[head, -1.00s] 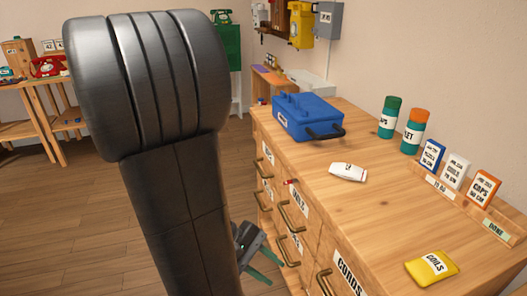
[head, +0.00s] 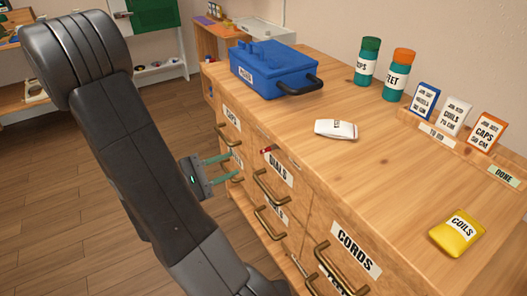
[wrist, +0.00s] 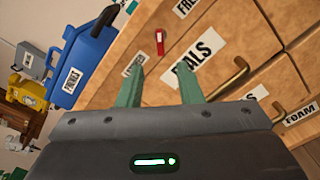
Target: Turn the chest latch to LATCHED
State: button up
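The chest latch is a small red lever on the wooden chest's front, just under the top edge and beside the DIALS label. It shows in the head view (head: 267,150) and in the wrist view (wrist: 160,42). In the head view it lies roughly level; any LATCHED marking is too small to read. My gripper (head: 236,165) is in front of the chest, left of the latch in the head view. In the wrist view my gripper (wrist: 160,82) has two green fingers apart with nothing between them. The latch is beyond the fingertips, not touched.
Brass drawer handles (head: 272,187) stick out from the chest front. On the chest top (head: 310,185) are a blue toolbox (head: 273,72), a white packet (head: 335,128), a yellow COILS packet (head: 457,232) and two bottles. Open floor (head: 60,200) lies to the left.

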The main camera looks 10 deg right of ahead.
aim_at(262, 152)
jog(key=shift+b+x, duration=0.6)
jog(key=shift+x, duration=5)
grip_shut()
